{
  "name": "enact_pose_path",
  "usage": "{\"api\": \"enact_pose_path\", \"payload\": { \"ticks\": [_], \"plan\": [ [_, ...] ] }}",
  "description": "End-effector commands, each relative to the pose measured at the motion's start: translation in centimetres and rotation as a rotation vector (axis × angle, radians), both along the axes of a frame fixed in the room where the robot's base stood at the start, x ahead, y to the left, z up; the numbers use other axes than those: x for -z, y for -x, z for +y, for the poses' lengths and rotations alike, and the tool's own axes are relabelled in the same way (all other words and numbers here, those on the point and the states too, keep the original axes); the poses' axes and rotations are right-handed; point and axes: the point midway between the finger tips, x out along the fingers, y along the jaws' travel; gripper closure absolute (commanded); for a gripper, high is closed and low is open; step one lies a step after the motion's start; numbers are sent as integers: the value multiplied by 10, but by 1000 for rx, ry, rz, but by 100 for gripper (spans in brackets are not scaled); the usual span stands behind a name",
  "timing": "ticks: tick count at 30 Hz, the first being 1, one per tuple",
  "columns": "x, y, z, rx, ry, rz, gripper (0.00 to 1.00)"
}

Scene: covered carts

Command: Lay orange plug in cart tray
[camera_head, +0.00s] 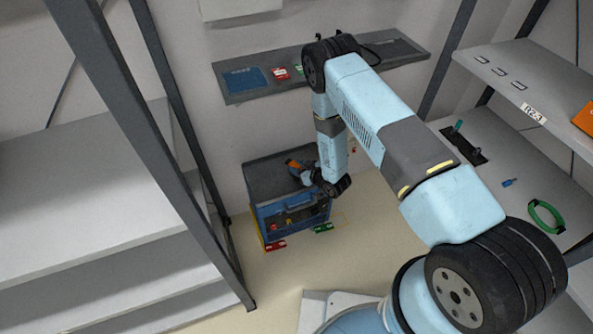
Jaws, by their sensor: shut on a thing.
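The cart (258,182) is a small blue and dark grey box on the floor by the back wall. Its top is dark grey. An open blue tray (318,215) shows at its front, with a few small red and yellow things inside. My gripper (299,170) is above the cart's top, left of the arm's lower end. It is shut on the orange plug (292,163), a small orange and black thing. The fingers are small and dark here, and part of the plug is hidden. I cannot tell whether the plug touches the cart.
A wall shelf (340,73) holds a blue mat and a red box (280,73). Red (275,245) and green (323,228) items lie on the floor by the cart. Racks stand left and right; a green ring (546,217) lies on the right one.

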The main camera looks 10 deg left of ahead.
Motion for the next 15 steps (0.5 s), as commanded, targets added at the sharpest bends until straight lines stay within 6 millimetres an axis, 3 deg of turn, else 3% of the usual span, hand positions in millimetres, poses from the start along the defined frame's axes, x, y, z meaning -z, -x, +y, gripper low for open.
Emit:
{"api": "enact_pose_path", "payload": {
  "ticks": [4,15],
  "plan": [
    [17,1,0,-1,1,1,98],
    [20,0,-1,0,-1,1,98]
  ]
}}
